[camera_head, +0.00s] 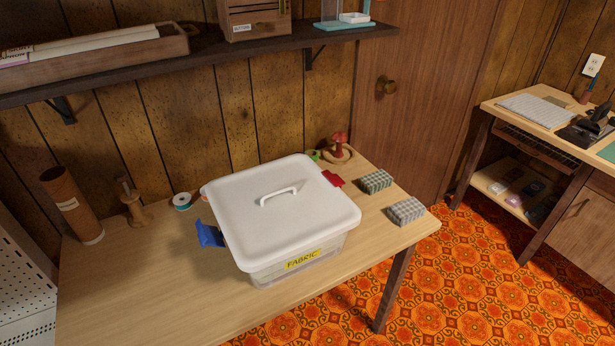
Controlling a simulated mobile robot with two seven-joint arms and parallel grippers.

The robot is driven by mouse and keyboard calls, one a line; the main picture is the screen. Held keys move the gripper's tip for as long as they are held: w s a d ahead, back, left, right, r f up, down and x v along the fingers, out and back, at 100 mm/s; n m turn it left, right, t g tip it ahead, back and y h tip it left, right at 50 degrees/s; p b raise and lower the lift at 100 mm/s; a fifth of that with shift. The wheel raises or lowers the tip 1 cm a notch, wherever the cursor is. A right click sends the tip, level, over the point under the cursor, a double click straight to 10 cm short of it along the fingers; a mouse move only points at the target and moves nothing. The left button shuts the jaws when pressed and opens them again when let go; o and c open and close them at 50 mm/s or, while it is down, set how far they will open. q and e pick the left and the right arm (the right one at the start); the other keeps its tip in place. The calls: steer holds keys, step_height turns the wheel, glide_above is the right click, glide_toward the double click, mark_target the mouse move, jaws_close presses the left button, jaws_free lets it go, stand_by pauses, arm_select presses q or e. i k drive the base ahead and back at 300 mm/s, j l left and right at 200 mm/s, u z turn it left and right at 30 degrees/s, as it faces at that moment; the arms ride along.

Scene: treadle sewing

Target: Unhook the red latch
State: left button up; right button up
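The red latch (333,178) is at the right side of the white lid (280,210), near its back right corner. It sticks outward from the lid's edge; I cannot tell from here whether it is hooked. A blue latch (209,235) on the box's left side stands out away from the wall. The lid with its white handle (279,195) sits on a clear box (300,268) with a yellow FABRIC label (302,260). Neither of my grippers is in view.
The box stands on a wooden table (130,290). Two checked fabric stacks (376,181) (405,211) lie right of it. A mushroom-shaped red item (339,142) stands behind. A thread spool (182,201), wooden stand (133,203) and brown tube (74,205) are left. A shelf (200,59) overhangs the back.

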mark_target(336, 179)
steer(key=i+l+u, duration=0.1)
steer(key=l+u, duration=0.25)
steer(key=u, duration=0.15)
steer(key=l+u, duration=0.6)
steer(key=l, duration=0.35)
steer(key=k+l+u, duration=0.15)
steer(key=l, duration=0.85)
steer(key=k+l, duration=0.1)
steer(key=l, duration=0.35)
steer(key=u, duration=0.05)
